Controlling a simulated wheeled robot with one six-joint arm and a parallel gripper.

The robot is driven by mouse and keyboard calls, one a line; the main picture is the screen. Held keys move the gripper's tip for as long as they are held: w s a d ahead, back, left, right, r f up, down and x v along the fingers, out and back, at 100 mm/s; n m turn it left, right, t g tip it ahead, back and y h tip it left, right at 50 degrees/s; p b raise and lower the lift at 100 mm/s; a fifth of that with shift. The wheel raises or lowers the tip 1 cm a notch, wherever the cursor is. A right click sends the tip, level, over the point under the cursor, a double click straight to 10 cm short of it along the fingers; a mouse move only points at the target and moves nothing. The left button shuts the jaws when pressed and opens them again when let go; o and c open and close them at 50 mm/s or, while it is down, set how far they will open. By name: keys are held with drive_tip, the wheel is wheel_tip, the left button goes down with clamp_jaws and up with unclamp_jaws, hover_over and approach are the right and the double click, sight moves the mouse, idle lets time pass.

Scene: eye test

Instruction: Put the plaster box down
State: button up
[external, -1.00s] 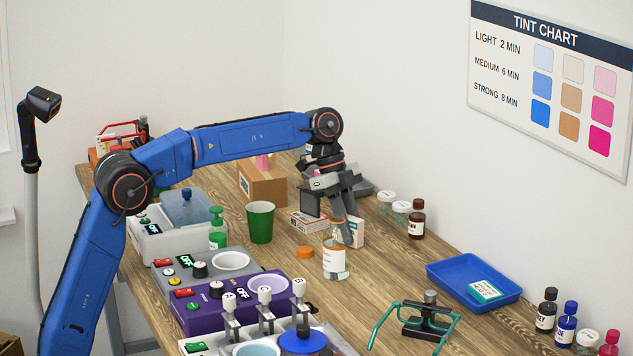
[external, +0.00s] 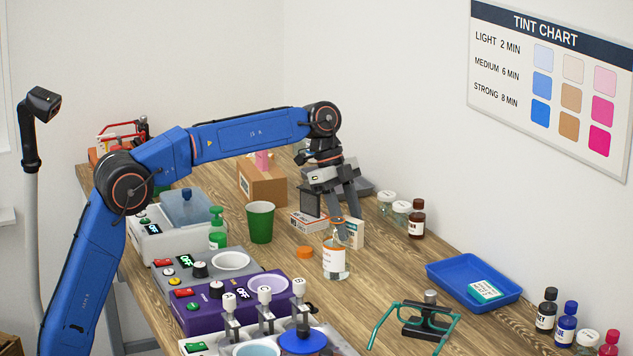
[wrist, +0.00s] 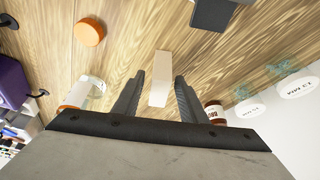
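A small cream-white box, which I take for the plaster box (external: 355,235), stands on the table under my gripper (external: 348,222); its label is too small to read. In the wrist view the pale top of this box (wrist: 160,80) lies between the two fingers of my gripper (wrist: 159,80). A strip of wood shows on each side of it, so the fingers stand apart from it. My gripper is open. In the external view one finger partly covers the box.
An orange lid (external: 305,252), a flat printed box (external: 306,223) and a dark block (external: 311,204) are to the left. A brown bottle (external: 416,222) and white-lidded jars (external: 401,209) are right.

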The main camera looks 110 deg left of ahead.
drive_tip(key=v, duration=1)
drive_tip(key=shift+r, duration=0.2)
drive_tip(key=shift+s, duration=0.15)
